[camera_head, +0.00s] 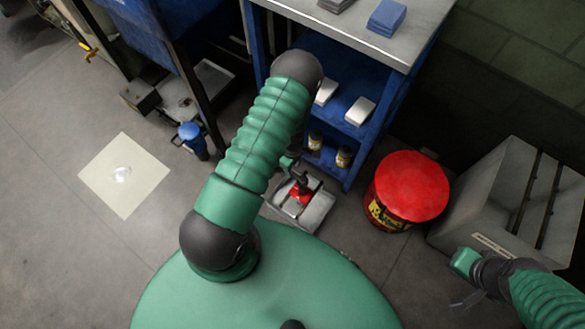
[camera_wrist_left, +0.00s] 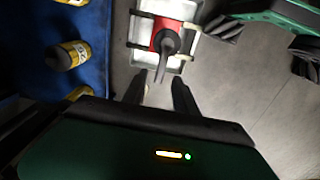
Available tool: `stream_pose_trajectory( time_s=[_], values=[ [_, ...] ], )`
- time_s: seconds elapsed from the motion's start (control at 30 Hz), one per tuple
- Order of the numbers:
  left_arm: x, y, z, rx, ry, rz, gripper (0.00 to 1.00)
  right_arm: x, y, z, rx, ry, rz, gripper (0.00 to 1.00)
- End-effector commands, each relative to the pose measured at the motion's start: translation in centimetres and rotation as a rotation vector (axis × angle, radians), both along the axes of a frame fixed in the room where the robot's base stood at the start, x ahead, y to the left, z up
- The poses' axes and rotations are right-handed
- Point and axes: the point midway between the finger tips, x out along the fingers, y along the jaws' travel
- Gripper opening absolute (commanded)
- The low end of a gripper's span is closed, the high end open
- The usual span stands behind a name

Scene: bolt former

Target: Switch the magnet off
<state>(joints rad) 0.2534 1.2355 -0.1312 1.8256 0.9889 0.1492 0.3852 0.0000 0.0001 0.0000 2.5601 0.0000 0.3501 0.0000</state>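The magnet (camera_head: 313,215) appears to be the pale block with a red centre on the floor below the blue shelf. In the left wrist view the pale block (camera_wrist_left: 186,27) has a red part (camera_wrist_left: 158,40) with a dark lever (camera_wrist_left: 167,43) on it. My left gripper (camera_wrist_left: 158,92) has its two dark fingers apart, with nothing between them, and points towards the lever. In the head view my left arm partly covers this area. My right gripper (camera_head: 466,299) is at the lower right, away from the magnet; its fingers are thin and unclear.
A blue shelf unit (camera_head: 355,170) with yellow-labelled jars (camera_head: 344,157) stands beside the magnet. A red drum (camera_head: 410,188) and a grey slotted box (camera_head: 520,200) stand to its right. A pale square (camera_head: 124,175) marks open floor at the left.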

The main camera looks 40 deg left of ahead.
Motion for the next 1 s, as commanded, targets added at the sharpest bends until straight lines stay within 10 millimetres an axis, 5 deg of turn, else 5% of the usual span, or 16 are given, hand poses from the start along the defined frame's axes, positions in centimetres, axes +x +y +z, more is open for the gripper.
stream_pose_trajectory(
  time_s=[0.2, 0.43, 1.0],
  values=[
    [0.2, 0.1, 7.4, 0.002, -0.003, -0.003, 0.35, 0.0, 0.0, 3.6, 0.000, 0.000, 0.000, 0.00],
    [0.2, 0.0, 12.7, 0.000, -0.001, -0.002, 0.35, 0.0, 0.0, 5.7, 0.000, 0.000, 0.000, 0.00],
    [0.1, 0.0, 14.1, 0.000, 0.001, -0.001, 0.35, 0.0, 0.0, 6.0, 0.000, 0.000, 0.000, 0.00]
  ],
)
